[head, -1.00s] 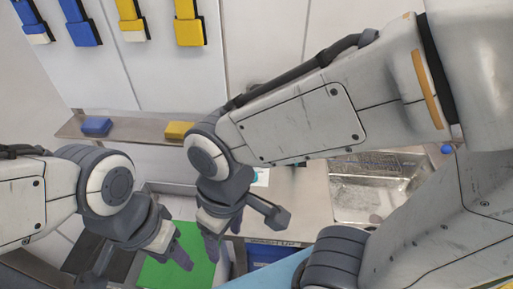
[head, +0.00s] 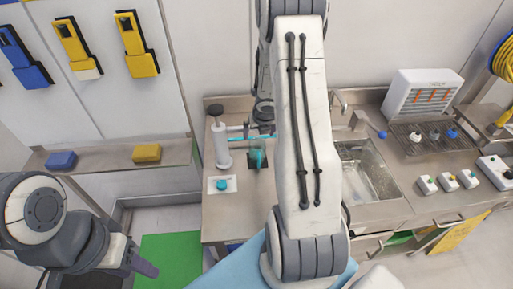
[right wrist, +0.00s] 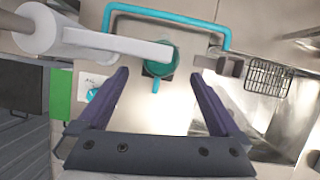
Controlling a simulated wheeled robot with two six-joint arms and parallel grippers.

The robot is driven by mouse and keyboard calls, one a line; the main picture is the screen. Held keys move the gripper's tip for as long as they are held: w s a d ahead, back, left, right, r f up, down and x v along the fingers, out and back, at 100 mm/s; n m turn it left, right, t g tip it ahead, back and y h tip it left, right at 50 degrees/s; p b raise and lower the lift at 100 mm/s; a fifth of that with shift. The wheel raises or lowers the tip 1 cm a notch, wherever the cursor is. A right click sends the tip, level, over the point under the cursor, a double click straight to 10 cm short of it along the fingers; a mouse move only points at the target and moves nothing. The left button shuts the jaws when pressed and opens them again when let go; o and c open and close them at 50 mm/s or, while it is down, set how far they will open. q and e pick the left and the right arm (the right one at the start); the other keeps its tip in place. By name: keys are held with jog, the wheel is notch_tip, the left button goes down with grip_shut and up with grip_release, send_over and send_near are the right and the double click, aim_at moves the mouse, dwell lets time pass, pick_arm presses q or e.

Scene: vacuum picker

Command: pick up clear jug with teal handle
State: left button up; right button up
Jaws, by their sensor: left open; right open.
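The clear jug with a teal handle (head: 258,156) stands on a small dark square on the steel counter, left of my right arm. In the right wrist view the jug (right wrist: 160,62) is seen from above, its handle pointing toward my gripper. My right gripper (right wrist: 160,73) is open, with its two dark fingers spread either side of the jug's direction; I see no contact. In the head view my right arm hides much of that gripper. My left gripper (head: 145,268) is low at the left, away from the jug.
A white cylinder device (head: 221,146) and a white card with a teal item (head: 222,184) stand left of the jug. A teal bar (right wrist: 165,14) runs beyond it. The sink (head: 370,172) and a rack (head: 432,137) are to the right.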

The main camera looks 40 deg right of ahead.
aim_at(258, 144)
jog(key=b+x, duration=0.1)
jog(key=x, duration=0.1)
jog(key=b+x, duration=0.1)
jog(key=x, duration=0.2)
jog(key=shift+s+d+f+b, duration=0.15)
jog(key=shift+s+f+b, duration=0.05)
jog(key=shift+f+b, duration=0.2)
jog(key=b+x, duration=0.2)
jog(key=x, duration=0.2)
jog(key=shift+f, duration=0.15)
jog(key=shift+w+f+b, duration=0.15)
jog(key=shift+f+b, duration=0.15)
jog(key=shift+f, duration=0.15)
jog(key=c, duration=1.5)
jog(key=shift+r, duration=0.1)
jog(key=shift+r, duration=0.1)
